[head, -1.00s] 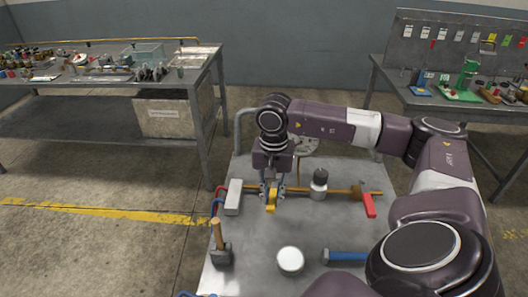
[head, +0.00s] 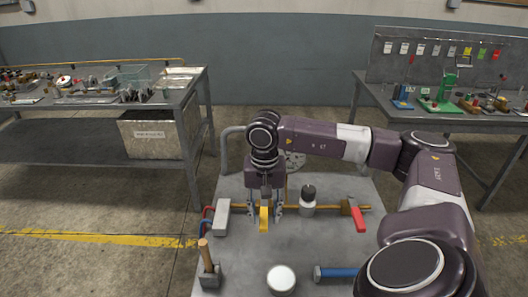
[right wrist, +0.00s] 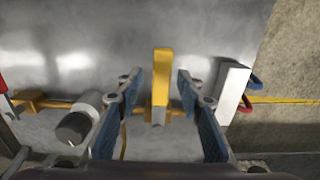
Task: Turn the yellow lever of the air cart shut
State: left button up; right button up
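The yellow lever (head: 264,219) sits on the brass pipe line across the grey cart top (head: 300,250). It points toward me, crosswise to the pipe. In the right wrist view the lever (right wrist: 161,75) stands between the two blue-padded fingers of my right gripper (right wrist: 160,105). The gripper is open, with a visible gap on each side of the lever. In the head view my right gripper (head: 264,208) is over the lever, pointing down. My left gripper is not in view.
Cluttered benches stand behind left and right.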

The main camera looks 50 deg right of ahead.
aim_at(265, 218)
notch_tip(265, 218, up, 12)
dwell(0.7)
dwell(0.4)
